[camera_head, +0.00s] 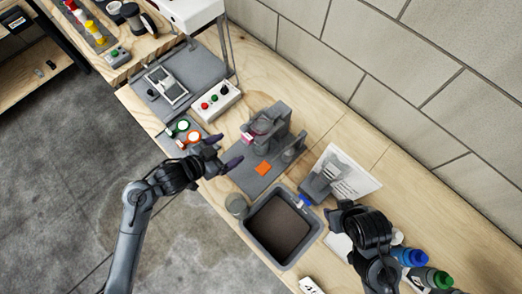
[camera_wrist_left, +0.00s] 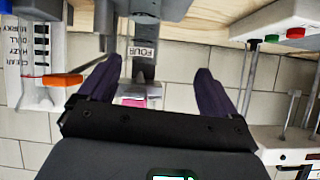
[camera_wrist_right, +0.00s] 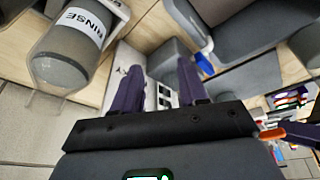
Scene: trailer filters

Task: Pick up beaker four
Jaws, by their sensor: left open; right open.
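In the left wrist view a "FOUR" label (camera_wrist_left: 143,52) sits on a grey upright part between my left fingers. A pink-topped item (camera_wrist_left: 135,102) shows just below it, partly hidden by my gripper. I cannot make out a clear beaker outline there. In the head view a grey stand with a reddish vessel (camera_head: 262,125) is on a grey mat, to the right of my left gripper (camera_head: 222,152). My left gripper is open and empty, its fingers pointing toward the stand and apart from it.
A dark sink basin (camera_head: 283,225) and a grey cylinder (camera_head: 237,205) stand near the bench's front edge. Green and orange rings (camera_head: 185,130) lie left of my left gripper. A button box (camera_head: 215,102) is behind. A RINSE bottle (camera_wrist_right: 65,60) is near my right gripper.

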